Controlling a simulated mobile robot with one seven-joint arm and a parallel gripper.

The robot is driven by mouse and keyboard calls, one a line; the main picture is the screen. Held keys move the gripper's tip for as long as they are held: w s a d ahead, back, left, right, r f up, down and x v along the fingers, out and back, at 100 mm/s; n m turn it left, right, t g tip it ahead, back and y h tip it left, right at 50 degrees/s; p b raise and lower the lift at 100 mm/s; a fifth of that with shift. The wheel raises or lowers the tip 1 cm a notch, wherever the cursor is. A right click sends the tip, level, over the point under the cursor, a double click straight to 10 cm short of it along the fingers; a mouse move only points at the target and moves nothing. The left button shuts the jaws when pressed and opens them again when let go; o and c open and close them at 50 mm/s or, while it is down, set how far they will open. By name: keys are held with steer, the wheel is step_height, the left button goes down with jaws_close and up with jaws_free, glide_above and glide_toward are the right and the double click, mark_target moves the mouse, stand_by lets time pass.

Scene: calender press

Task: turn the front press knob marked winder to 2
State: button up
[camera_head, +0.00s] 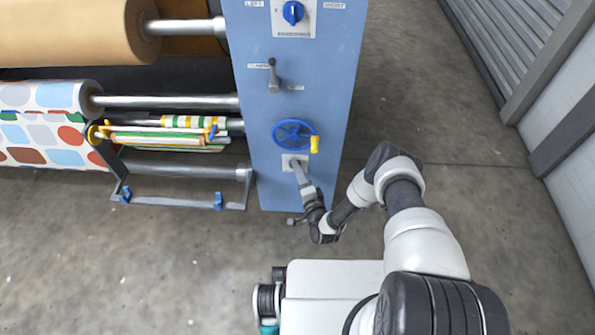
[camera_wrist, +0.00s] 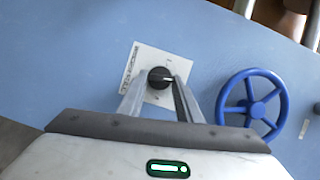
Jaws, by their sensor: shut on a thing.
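A small black knob (camera_wrist: 159,78) sits on a white label plate (camera_wrist: 150,56) on the blue press panel. My gripper (camera_wrist: 161,84) is shut on the knob, with a finger on either side of it. A pale mark on the knob points to the right in the wrist view. The plate's printing is too small to read. In the head view my gripper (camera_head: 297,166) reaches the white plate (camera_head: 287,158) low on the blue panel (camera_head: 262,188), and the knob itself is hidden there.
A blue handwheel (camera_head: 290,134) with a yellow handle is just above the plate; it also shows in the wrist view (camera_wrist: 228,112). A grey lever (camera_head: 273,78) and a blue rotary knob (camera_head: 293,13) are higher. Rollers and a bar frame (camera_head: 180,203) lie left. The floor at right is clear.

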steer(key=shift+w+d+m+t, duration=0.15)
steer(key=shift+m+t, duration=0.25)
steer(key=shift+m, duration=0.4)
steer(key=o, duration=1)
steer(key=shift+o, duration=0.2)
steer(key=shift+s+f+y, duration=0.1)
steer(key=shift+s+y, duration=0.1)
steer(key=shift+y, duration=0.1)
